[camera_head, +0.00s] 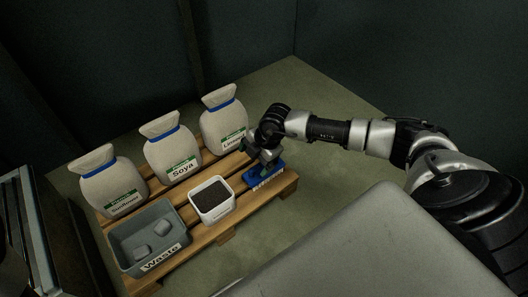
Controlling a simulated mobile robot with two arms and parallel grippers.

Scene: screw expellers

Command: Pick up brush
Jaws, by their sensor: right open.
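The brush (266,180) appears to be the blue item with pale bristles along its lower front edge. It lies on the right end of the wooden pallet (226,222). My right gripper (264,161) is directly above the brush, pointing down, and is open. The fingertips are small and dark here, so I cannot tell whether they touch the brush. My left gripper is not in view.
Three sacks, Sunflower (113,184), Soya (172,150) and Linseed (224,122), stand along the pallet's back. A grey Waste bin (120,247) holds grey lumps. A white container (228,206) of dark grains sits left of the brush. Floor is clear behind.

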